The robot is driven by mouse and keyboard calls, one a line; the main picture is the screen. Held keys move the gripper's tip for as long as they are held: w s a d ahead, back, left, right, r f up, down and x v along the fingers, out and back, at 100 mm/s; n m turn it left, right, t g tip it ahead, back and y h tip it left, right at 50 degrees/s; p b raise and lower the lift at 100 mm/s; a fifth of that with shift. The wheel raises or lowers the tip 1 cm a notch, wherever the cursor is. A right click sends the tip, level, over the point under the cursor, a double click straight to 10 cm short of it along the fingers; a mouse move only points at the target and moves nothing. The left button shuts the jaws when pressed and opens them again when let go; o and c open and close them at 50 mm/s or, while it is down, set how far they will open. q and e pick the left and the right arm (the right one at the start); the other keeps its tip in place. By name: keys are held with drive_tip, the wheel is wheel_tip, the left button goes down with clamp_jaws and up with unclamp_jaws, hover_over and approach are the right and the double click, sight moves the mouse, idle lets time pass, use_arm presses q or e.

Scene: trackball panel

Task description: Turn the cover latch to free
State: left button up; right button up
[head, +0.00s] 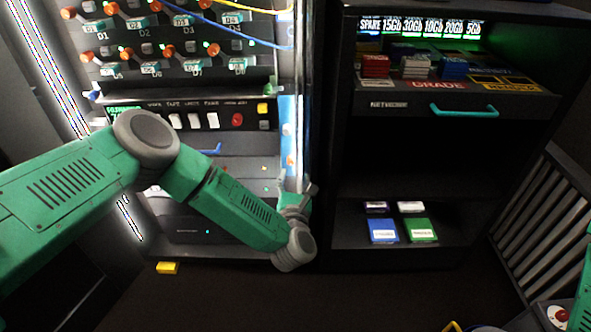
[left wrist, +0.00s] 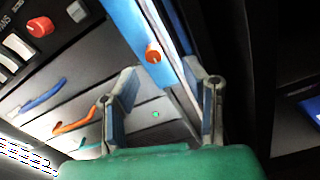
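A narrow blue strip (head: 289,122) runs up the right edge of the lit rack and carries a small orange knob (head: 290,160), which may be the cover latch. In the left wrist view the blue strip (left wrist: 133,32) and the orange knob (left wrist: 153,54) lie beyond my fingertips. My left gripper (head: 298,190) is in front of the rack's right edge, below the knob. In the left wrist view the left gripper (left wrist: 162,85) has its fingers apart with nothing between them. The knob's exact turn position is too small to tell.
A dark shelf unit (head: 345,170) with a teal drawer handle (head: 464,111) stands right of the rack. Blue (left wrist: 42,98) and orange (left wrist: 75,124) handles sit left of my fingers. A yellow block (head: 167,268) lies low at the left. A barred rail (head: 545,215) stands far right.

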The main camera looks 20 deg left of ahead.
sight(290, 163)
use_arm(q)
drive_tip(key=w+a, duration=0.1)
drive_tip(key=w+a+b, duration=0.1)
drive_tip(key=w, duration=0.1)
drive_tip(key=w+a, duration=0.1)
drive_tip(key=w, duration=0.1)
drive_tip(key=shift+w+a+f, duration=0.1)
drive_tip(key=shift+w+f, duration=0.05)
drive_tip(key=shift+f, duration=0.05)
drive_tip(key=shift+d+r, duration=0.15)
drive_tip(key=shift+d, duration=0.4)
clamp_jaws()
drive_tip(key=shift+a, duration=0.4)
